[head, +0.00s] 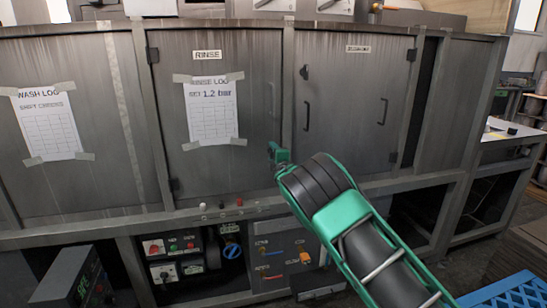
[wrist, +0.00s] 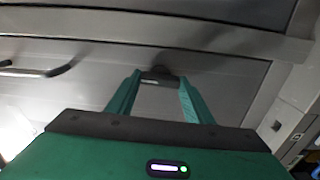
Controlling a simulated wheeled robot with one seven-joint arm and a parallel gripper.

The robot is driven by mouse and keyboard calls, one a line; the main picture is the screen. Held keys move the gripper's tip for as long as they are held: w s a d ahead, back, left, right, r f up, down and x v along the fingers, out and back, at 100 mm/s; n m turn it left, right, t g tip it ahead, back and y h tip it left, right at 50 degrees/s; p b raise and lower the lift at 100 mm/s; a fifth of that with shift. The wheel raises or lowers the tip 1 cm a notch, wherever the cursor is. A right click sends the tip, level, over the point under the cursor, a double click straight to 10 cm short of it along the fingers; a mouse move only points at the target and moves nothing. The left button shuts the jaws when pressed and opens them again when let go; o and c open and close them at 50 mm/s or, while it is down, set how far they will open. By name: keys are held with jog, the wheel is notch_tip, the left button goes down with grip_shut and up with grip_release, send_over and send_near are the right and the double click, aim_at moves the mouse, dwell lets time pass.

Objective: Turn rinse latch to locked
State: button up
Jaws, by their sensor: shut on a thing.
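The rinse door (head: 165,110), grey metal with a RINSE label, stands closed at the centre of the head view. My green gripper (head: 279,155) is at the right edge of this door, at the frame post. In the wrist view my gripper (wrist: 156,80) has its two fingers on either side of a small dark part, the rinse latch (wrist: 158,73), and is shut on it. In the head view the latch is mostly hidden by the gripper. I cannot tell how far the latch is turned.
A closed neighbouring door (head: 350,110) on the right has a dark latch (head: 304,72) and bar handles. A taped log sheet (head: 211,110) hangs on the rinse door. A control panel (head: 185,255) with knobs and buttons sits below. A blue crate (head: 510,293) is at lower right.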

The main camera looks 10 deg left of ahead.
jog(key=shift+f+n, duration=0.25)
jog(key=shift+n, duration=0.15)
jog(key=o, duration=0.8)
jog(key=shift+r, duration=0.1)
jog(key=shift+s+d, duration=0.1)
jog(key=shift+s, duration=0.4)
jog(key=v, duration=0.9)
jog(key=shift+s+d, duration=0.15)
jog(key=shift+s, duration=0.2)
